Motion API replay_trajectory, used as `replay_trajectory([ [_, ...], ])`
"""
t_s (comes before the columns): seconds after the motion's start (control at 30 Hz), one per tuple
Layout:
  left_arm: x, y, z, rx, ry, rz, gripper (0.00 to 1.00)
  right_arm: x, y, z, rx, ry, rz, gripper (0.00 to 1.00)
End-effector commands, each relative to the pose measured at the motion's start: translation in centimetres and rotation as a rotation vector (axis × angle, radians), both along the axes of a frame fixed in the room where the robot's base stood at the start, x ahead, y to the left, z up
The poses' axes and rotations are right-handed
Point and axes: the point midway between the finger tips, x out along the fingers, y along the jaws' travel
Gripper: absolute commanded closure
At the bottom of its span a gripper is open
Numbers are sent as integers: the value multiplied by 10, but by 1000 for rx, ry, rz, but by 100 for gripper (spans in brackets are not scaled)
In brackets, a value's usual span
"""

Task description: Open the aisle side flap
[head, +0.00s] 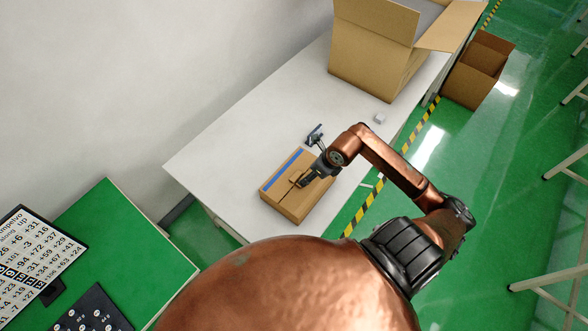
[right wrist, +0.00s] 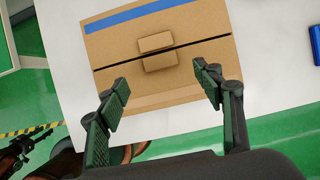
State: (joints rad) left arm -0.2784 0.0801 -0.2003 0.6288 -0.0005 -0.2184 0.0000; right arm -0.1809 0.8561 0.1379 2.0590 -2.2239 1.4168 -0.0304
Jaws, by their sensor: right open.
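A small cardboard box (head: 285,203) with a blue stripe sits on the white table. In the right wrist view, the box (right wrist: 112,48) has two top flaps lying flat, meeting at a dark seam. Each flap has a small cardboard tab by the seam. The aisle side flap (right wrist: 190,75) is on the near side in that view, with its tab (right wrist: 160,62) between my fingertips' lines. My right gripper (head: 307,180) is over the box top; in its wrist view it (right wrist: 159,74) is open and empty, fingers spread either side of the tab. Contact cannot be told. My left gripper is not identifiable.
A large open carton (head: 370,62) stands at the table's back. Another open carton (head: 477,70) stands on the green aisle floor. The white table (head: 225,150) is clear at left.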

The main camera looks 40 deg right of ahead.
Motion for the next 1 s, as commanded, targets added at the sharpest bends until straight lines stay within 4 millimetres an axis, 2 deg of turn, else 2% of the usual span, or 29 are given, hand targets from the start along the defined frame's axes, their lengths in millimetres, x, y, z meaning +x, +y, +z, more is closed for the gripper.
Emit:
replay_trajectory([
  [0.17, -11, 0, 3, 0, 12, 3, 60, 9, 6, -15, 1, 4, 7, 39],
  [0.4, -44, 1, 8, 2, 53, 11, 60, 27, 15, -50, 1, 3, 18, 39],
  [0.47, -47, 1, 9, 2, 57, 12, 60, 31, 15, -57, 1, 2, 19, 39],
  [0.57, -45, 1, 10, 2, 55, 11, 60, 33, 16, -66, 0, 3, 18, 39],
  [0.83, -15, 0, 13, 0, 16, 5, 60, 34, 15, -72, -3, 2, 19, 39],
  [0.93, -12, 0, 13, -1, 13, 4, 60, 34, 15, -72, -3, 2, 18, 39],
  [1.0, -13, 0, 13, -1, 14, 4, 60, 34, 15, -72, -3, 2, 18, 44],
])
